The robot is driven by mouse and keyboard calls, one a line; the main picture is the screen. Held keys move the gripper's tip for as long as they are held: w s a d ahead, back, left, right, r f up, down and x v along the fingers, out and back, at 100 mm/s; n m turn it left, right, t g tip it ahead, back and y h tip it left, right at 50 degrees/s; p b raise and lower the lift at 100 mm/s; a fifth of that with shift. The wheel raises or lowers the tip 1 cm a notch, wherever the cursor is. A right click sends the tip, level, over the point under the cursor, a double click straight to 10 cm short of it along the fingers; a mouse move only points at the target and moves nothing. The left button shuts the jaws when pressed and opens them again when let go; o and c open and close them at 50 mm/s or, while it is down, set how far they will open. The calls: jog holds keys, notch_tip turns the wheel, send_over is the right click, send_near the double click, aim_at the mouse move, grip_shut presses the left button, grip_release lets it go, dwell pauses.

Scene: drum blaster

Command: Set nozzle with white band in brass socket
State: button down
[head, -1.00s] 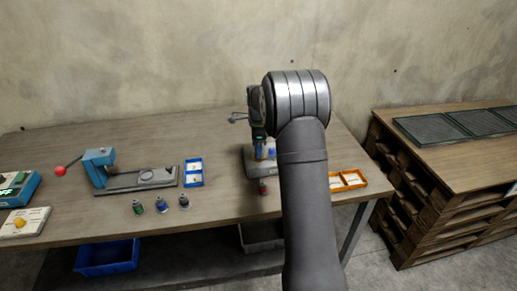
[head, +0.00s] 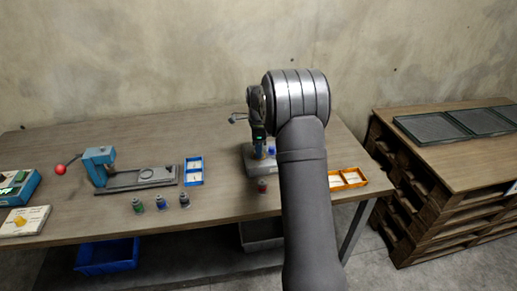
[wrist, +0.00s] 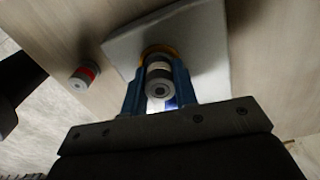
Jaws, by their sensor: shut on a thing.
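My gripper (wrist: 158,76) shows in the wrist view with two blue fingers shut on a grey nozzle with a white band (wrist: 159,72). The nozzle's round end faces the camera. The brass socket (wrist: 154,50) shows as a ring around the far end of the nozzle, on a pale grey base (wrist: 118,45). The nozzle lines up with the socket, but I cannot tell how deep it sits. In the head view, my gripper (head: 259,148) is over the grey base (head: 262,168), and the arm hides part of it.
A red-banded nozzle (head: 262,186) stands just in front of the base. Several nozzles (head: 161,201) stand to the left, near a blue press (head: 100,165) and a blue tray (head: 193,171). An orange tray (head: 347,179) lies right of the arm.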

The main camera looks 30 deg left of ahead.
dwell(0.3)
jog(key=c, duration=1.1)
grip_release()
jog(key=shift+o, duration=0.7)
jog(key=o, duration=0.3)
jog(key=shift+r, duration=2.95)
jog(key=shift+f, duration=0.1)
